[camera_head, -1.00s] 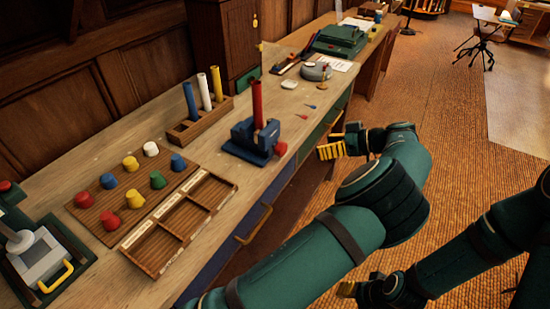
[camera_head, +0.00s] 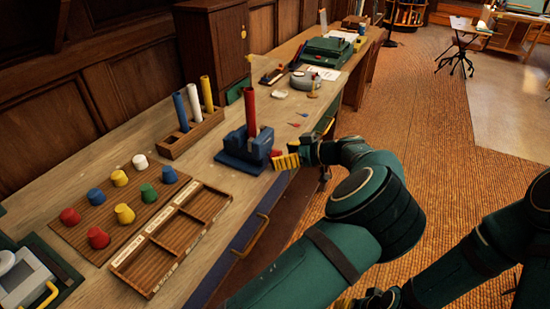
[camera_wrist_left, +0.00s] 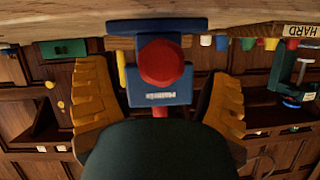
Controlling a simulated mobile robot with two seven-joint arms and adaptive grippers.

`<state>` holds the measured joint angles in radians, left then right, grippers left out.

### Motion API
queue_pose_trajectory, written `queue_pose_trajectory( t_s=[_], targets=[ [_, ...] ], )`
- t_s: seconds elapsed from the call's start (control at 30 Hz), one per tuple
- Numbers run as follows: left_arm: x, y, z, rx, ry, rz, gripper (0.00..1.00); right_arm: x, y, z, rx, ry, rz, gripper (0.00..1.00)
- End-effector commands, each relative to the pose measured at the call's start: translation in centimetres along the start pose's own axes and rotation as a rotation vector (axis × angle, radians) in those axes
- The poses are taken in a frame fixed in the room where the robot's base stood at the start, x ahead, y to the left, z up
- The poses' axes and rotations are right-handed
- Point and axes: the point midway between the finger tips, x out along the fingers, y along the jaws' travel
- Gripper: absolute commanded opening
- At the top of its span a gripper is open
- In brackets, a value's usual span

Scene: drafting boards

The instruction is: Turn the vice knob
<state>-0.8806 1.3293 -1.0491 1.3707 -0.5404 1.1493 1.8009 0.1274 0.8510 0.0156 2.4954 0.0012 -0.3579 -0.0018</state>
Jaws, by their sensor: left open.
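The blue vice (camera_head: 246,147) stands near the bench's front edge with a red tube (camera_head: 251,112) upright in it. Its red round knob (camera_head: 276,153) faces the front and is partly hidden by my gripper in the head view. In the left wrist view the knob (camera_wrist_left: 163,63) shows in front of the blue vice (camera_wrist_left: 170,95), centred between the fingers. My left gripper (camera_head: 288,160) is open at the knob, its yellow fingers on either side; contact cannot be told. My right gripper (camera_head: 362,302) is low at the bottom of the head view, its fingers mostly hidden.
A wooden rack (camera_head: 192,135) with blue, yellow and white tubes stands behind the vice. A board of coloured knobs (camera_head: 100,220) and a compartment tray (camera_head: 143,268) lie to the left. Small darts and a round grey device (camera_head: 305,80) lie beyond. Floor is free at right.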

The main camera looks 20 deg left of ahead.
Motion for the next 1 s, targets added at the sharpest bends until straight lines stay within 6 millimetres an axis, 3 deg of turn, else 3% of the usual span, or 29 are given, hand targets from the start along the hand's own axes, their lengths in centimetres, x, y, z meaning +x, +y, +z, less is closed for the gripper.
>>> queue_pose_trajectory(
  t_s=[0.2, 0.57, 0.6, 0.8, 1.0],
  targets=[
    [2.4, 0.0, 0.0, 0.001, 0.000, -0.001, 0.81, 0.4, 0.1, 0.0, 0.000, 0.002, 0.000, 0.47],
    [2.9, 0.0, 0.0, 0.001, 0.000, 0.000, 0.81, 0.4, 0.1, -0.1, 0.000, 0.002, 0.000, 0.47],
    [2.9, 0.0, 0.0, 0.001, 0.000, 0.000, 0.77, 0.4, 0.1, -0.1, 0.000, 0.002, 0.000, 0.47],
    [2.9, 0.0, 0.0, 0.001, 0.000, 0.000, 0.13, 0.4, 0.1, 0.0, 0.000, 0.002, 0.000, 0.47],
    [2.9, 0.0, -0.1, 0.030, 0.000, -0.014, 0.13, 0.2, 0.1, 0.0, 0.000, 0.001, 0.000, 0.47]
  ],
)
